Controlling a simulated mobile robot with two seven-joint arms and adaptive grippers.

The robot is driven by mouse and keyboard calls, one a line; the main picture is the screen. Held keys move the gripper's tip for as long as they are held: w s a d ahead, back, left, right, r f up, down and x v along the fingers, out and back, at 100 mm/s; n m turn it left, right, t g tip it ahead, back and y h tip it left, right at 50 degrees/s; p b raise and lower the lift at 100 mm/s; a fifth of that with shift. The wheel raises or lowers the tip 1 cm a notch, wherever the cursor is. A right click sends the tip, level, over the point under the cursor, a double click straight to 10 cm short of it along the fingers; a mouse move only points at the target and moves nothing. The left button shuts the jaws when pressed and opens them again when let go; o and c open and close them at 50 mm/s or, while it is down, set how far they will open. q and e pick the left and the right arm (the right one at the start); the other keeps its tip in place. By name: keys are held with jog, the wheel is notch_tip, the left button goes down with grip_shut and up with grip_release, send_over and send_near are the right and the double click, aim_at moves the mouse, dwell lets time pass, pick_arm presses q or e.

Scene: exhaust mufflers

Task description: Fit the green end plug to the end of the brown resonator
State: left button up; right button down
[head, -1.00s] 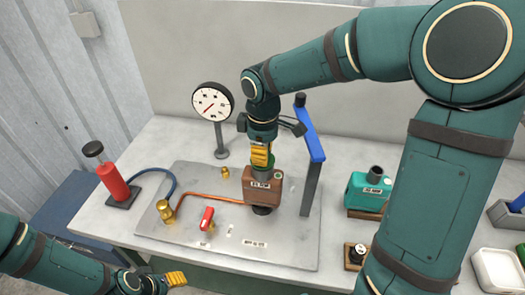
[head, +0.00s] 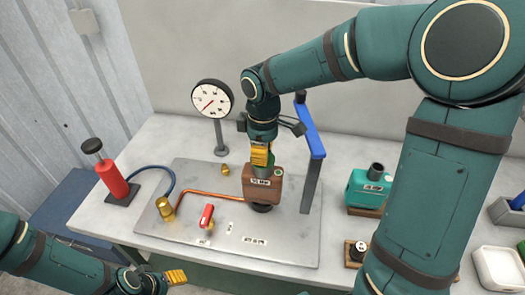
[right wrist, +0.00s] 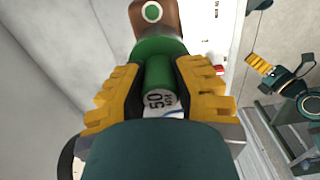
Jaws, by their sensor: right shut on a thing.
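The brown resonator (head: 261,187) stands upright on the grey plate, with a grey neck (head: 262,172) at its top. My right gripper (head: 262,158) is above that neck, pointing down, its yellow fingers shut on the green end plug. In the right wrist view the green end plug (right wrist: 158,72), marked "50", sits between the fingers (right wrist: 157,82), its wider part toward the neck. The resonator's brown body (right wrist: 160,14) shows beyond it. I cannot tell whether plug and neck touch. My left gripper (head: 175,277) is low at the front left, away from the resonator; its jaw state is unclear.
A dial gauge (head: 212,98) stands behind the plate (head: 180,230). A grey post with a blue bar (head: 311,140) rises close to the resonator's right. A red valve handle (head: 206,215), copper pipe and red pump (head: 112,180) are left. A teal canister (head: 368,190) stands right.

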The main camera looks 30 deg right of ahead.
jog(key=c, duration=0.8)
grip_release()
jog(key=shift+r, duration=0.15)
